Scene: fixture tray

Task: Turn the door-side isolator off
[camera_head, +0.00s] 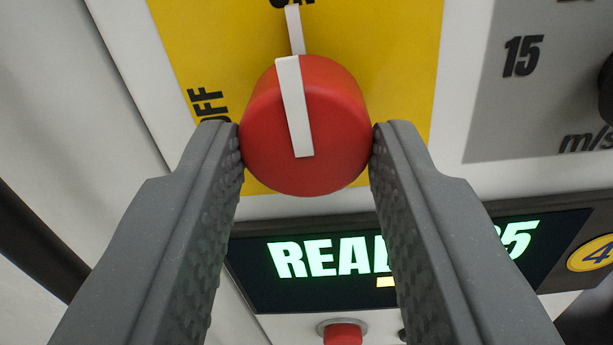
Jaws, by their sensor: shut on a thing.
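A red round isolator knob (335,120) with a white pointer bar sits on a yellow plate (400,45) in the upper middle of the head view. The bar points up, in line with a white mark (295,30) under the partly cut-off word ON. The word OFF (208,104) is printed sideways on the plate, left of the knob. My gripper (306,138) is shut on the knob, with one finger against its left side and one against its right side. The knob's sides under the fingertips are hidden.
Below the knob is a dark display (260,275) with lit green text, partly hidden by my right finger. A small red button (343,334) is under it. A grey dial plate (540,100) marked 15 and m/s is at the right, with a black knob (606,90) at the edge. A yellow round badge (592,252) is at lower right.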

